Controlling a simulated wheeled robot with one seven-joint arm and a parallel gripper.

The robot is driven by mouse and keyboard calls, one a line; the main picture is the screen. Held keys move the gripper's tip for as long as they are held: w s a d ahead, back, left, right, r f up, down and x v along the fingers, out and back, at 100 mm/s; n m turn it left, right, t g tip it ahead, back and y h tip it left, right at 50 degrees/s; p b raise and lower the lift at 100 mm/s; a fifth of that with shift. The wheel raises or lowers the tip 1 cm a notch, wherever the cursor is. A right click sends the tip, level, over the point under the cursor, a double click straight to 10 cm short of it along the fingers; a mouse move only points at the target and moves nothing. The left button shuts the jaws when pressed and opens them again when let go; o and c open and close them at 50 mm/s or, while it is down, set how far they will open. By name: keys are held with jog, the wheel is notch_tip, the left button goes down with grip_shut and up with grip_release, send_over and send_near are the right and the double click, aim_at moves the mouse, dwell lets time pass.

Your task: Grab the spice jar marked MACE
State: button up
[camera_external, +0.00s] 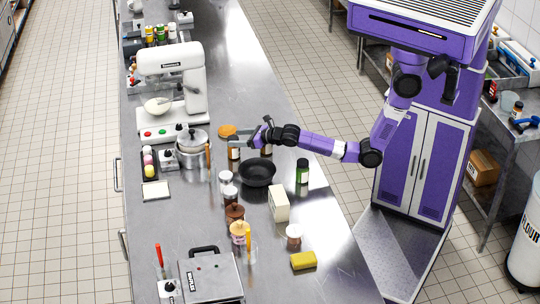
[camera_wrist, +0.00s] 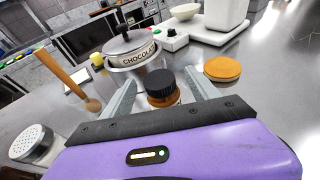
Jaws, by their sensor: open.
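A small jar with a black ribbed lid and amber-brown contents (camera_wrist: 161,84) stands upright between the two fingers of my gripper (camera_wrist: 160,78) in the wrist view. The fingers are open on both sides of it, and I cannot see them touching it. Its label is hidden or unreadable, so I cannot tell whether it is marked MACE. In the external view my gripper (camera_external: 242,138) is low over the counter at this jar (camera_external: 234,153). Another dark-lidded jar (camera_external: 266,150) stands just right of it, partly behind my wrist.
A black bowl (camera_external: 258,173) sits close in front of the gripper. A pot marked CHOCOLATE (camera_wrist: 131,50) and an orange disc (camera_wrist: 222,69) stand beyond the jar. A shaker (camera_wrist: 34,143) is at the left. Several jars and a white block (camera_external: 279,205) stand nearer.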

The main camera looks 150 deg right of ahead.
jog(key=shift+x, duration=2.75)
jog(key=shift+w+f, duration=0.1)
jog(key=c, duration=1.4)
grip_shut()
